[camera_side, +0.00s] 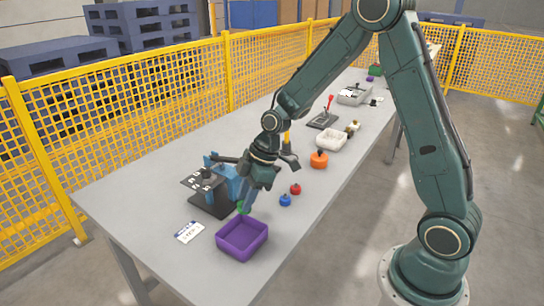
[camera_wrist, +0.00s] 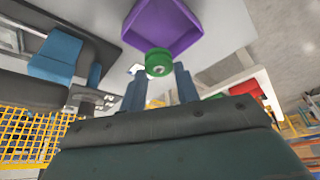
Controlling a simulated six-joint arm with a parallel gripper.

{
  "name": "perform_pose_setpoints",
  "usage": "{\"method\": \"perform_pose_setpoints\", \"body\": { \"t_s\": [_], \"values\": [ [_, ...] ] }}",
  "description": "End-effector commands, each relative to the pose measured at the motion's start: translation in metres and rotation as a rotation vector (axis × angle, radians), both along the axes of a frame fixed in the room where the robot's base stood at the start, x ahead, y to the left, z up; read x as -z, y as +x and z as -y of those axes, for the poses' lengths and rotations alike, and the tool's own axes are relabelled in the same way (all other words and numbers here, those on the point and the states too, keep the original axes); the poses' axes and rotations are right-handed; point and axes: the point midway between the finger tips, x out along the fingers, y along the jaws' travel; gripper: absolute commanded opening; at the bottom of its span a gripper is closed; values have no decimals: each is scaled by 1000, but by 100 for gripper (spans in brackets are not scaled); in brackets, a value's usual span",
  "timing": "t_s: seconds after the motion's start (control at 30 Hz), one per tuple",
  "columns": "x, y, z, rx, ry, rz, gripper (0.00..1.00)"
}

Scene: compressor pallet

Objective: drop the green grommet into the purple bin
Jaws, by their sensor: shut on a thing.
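The green grommet (camera_wrist: 158,62) is held at the tips of my gripper (camera_wrist: 160,82), between its two blue-grey fingers. In the side view the grommet (camera_side: 240,207) shows as a small green spot at the end of my gripper (camera_side: 244,204), close to the back left corner of the purple bin. The purple bin (camera_side: 242,240) is an open square tray near the table's front end. In the wrist view the bin (camera_wrist: 165,25) lies just beyond the grommet, which overlaps its near edge. The bin looks empty.
A blue and black fixture (camera_side: 212,192) stands close left of my gripper. A white card (camera_side: 189,232) lies left of the bin. Blue (camera_side: 285,200) and red (camera_side: 295,188) grommets and an orange part (camera_side: 319,160) lie to the right.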

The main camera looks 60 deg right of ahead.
Motion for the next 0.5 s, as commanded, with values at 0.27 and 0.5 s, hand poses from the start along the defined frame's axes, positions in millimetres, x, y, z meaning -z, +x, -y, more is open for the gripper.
{"method": "perform_pose_setpoints", "body": {
  "t_s": [0.27,0.5],
  "values": [
    [8,0,0,-1,-1,0,6],
    [8,0,0,-1,-1,0,37]
  ]
}}
